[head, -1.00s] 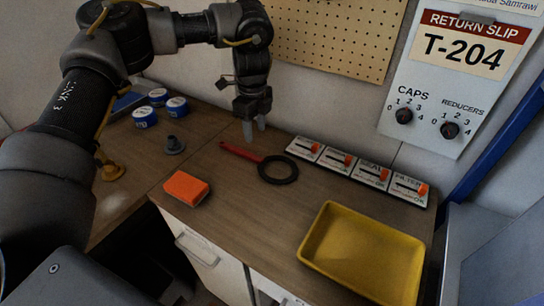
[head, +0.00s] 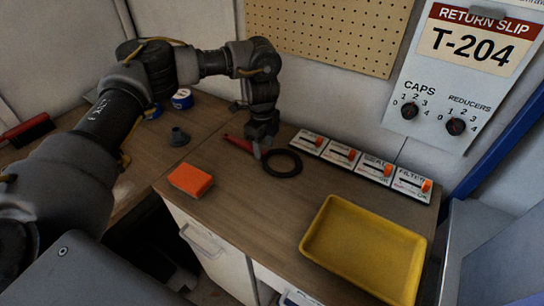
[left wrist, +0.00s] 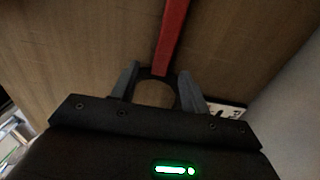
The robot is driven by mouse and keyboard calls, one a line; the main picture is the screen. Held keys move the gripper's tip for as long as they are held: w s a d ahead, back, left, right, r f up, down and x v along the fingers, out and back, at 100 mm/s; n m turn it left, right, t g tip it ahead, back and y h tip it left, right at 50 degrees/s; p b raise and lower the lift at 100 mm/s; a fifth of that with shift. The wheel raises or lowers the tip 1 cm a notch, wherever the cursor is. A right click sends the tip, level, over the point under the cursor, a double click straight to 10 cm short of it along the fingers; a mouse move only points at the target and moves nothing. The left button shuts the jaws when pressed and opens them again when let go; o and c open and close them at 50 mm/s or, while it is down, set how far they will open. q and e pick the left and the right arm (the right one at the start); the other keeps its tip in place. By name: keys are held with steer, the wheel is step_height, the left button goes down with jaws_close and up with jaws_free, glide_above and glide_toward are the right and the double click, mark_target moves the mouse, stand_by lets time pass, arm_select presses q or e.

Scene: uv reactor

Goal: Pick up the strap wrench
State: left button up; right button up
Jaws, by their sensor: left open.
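The strap wrench (head: 283,176) lies on the wooden worktop, with a red handle pointing to the upper left and a dark ring at its right end. My left gripper (head: 262,151) is low over the wrench, where handle and ring meet, and hides part of it. In the left wrist view, the open fingers (left wrist: 158,70) stand on either side of the wrench, with the red handle (left wrist: 173,35) running away between them. I cannot tell whether a finger touches it. My right gripper is not in view.
An orange block (head: 190,180) lies left of the wrench. A yellow tray (head: 312,238) stands at the front right. A row of slider panels (head: 341,154) sits close behind the ring. A grey fitting (head: 178,138) and a blue-and-white roll (head: 182,99) stand at the left.

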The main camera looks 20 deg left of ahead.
arm_select(q)
steer(key=shift+f, duration=0.85)
steer(key=shift+c, duration=0.3)
jaws_close()
steer(key=shift+r, duration=0.15)
